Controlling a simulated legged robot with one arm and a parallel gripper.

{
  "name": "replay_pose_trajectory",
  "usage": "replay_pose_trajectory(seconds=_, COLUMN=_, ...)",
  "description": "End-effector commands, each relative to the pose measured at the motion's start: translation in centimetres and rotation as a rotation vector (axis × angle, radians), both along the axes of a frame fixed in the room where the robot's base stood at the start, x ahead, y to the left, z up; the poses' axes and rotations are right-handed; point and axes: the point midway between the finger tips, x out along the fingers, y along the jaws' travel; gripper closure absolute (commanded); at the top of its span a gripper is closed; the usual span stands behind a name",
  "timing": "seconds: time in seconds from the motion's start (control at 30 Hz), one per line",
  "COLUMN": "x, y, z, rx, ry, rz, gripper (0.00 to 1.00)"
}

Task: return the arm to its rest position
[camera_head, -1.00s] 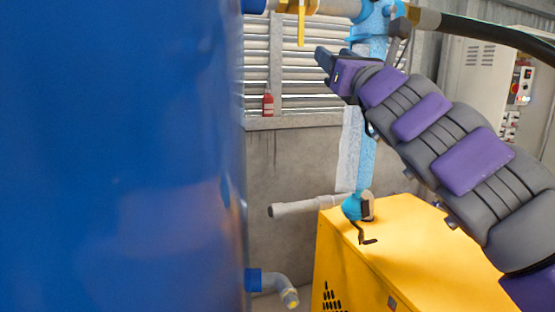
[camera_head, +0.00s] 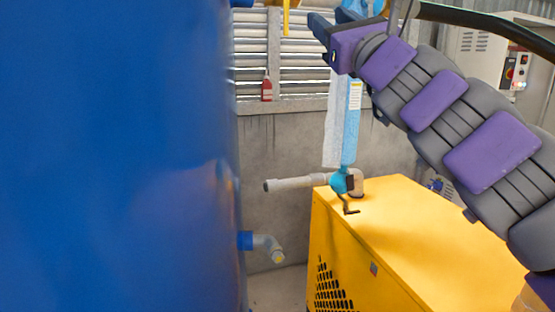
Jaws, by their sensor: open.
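My arm, grey with purple pads, reaches in from the right edge of the head view up to the top middle. My gripper (camera_head: 318,27) is at its far end, dark and purple, and open. I see nothing between its fingers. It is in front of the louvred window and close, in the picture, to the upper end of the light blue vertical pipe (camera_head: 351,122). I cannot tell how far the pipe is behind it.
The large blue tank (camera_head: 115,160) fills the left side. A yellow cabinet (camera_head: 410,235) stands at the lower right, with a grey pipe (camera_head: 295,184) and a blue valve (camera_head: 341,182) near its back corner. A black hose (camera_head: 490,27) crosses the upper right. A control cabinet (camera_head: 485,55) stands behind.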

Motion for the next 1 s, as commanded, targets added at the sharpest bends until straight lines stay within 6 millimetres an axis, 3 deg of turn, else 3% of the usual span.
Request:
replay_pose_trajectory(seconds=0.27, x=-6.6, y=5.7, z=0.9, rx=-0.357, ry=-0.239, rz=-0.006, gripper=0.56)
replay_pose_trajectory(seconds=0.37, x=-9.5, y=9.2, z=-0.7, rx=-0.563, ry=-0.347, rz=0.000, gripper=0.56)
replay_pose_trajectory(seconds=0.43, x=-11.6, y=12.2, z=-3.0, rx=-0.749, ry=-0.431, rz=0.015, gripper=0.56)
replay_pose_trajectory(seconds=0.57, x=-14.5, y=16.7, z=-10.4, rx=-1.120, ry=-0.556, rz=0.076, gripper=0.56)
replay_pose_trajectory(seconds=0.7, x=-16.1, y=18.5, z=-19.8, rx=-1.472, ry=-0.620, rz=0.185, gripper=0.56)
replay_pose_trajectory(seconds=0.87, x=-17.5, y=17.2, z=-30.7, rx=-1.808, ry=-0.625, rz=0.366, gripper=0.56)
replay_pose_trajectory(seconds=1.0, x=-19.3, y=13.6, z=-39.6, rx=-2.044, ry=-0.576, rz=0.574, gripper=0.56)
